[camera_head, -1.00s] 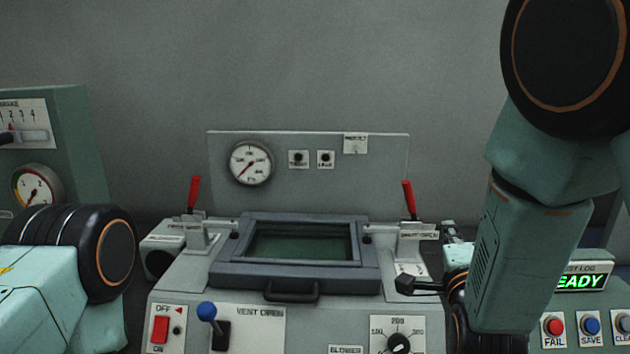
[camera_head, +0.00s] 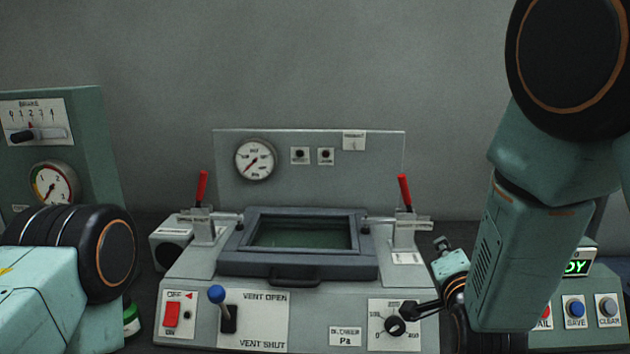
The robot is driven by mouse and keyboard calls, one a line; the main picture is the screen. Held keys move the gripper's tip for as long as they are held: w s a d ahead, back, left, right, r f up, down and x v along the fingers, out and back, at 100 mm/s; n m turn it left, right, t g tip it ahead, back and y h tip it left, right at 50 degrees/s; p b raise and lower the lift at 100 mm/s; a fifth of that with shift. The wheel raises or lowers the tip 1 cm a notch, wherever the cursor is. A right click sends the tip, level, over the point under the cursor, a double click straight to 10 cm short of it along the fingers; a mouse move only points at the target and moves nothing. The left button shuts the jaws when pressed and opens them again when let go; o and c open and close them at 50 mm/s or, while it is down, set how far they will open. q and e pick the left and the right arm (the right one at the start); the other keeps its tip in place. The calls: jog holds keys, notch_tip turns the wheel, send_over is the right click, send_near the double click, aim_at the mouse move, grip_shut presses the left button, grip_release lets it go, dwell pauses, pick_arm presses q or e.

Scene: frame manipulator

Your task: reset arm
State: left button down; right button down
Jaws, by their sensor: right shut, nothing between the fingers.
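My right gripper (camera_head: 409,309) is shut and empty. It shows small and dark at the end of my right arm, which fills the right side of the view. Its tips point left and lie just right of the black blower knob (camera_head: 395,326) in the picture. I cannot tell whether they touch it. My left arm shows at the lower left, but the left gripper is out of view.
The console holds a lidded window frame (camera_head: 297,270) between two red levers (camera_head: 202,187) (camera_head: 404,191). A blue-knobbed vent lever (camera_head: 217,294) and red switch (camera_head: 172,315) are in front. A brake panel (camera_head: 50,107) stands left; buttons (camera_head: 575,309) lie beyond my right arm.

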jog(key=s+f+n+g+y+b, duration=0.15)
jog(key=s+f+n+g, duration=0.45)
jog(key=f, duration=0.6)
jog(key=s+f+n+g+y+b, duration=0.15)
jog(key=s+f+n, duration=0.25)
jog(key=s+f, duration=0.65)
jog(key=s+f+n+g+b, duration=0.2)
jog(key=s+f+g+b, duration=0.5)
jog(key=s+f, duration=1.4)
jog(key=shift+s+a+f+n+g, duration=0.3)
jog(key=shift+s+f+g, duration=0.05)
jog(key=shift+s+g, duration=0.65)
jog(key=shift+d, duration=0.1)
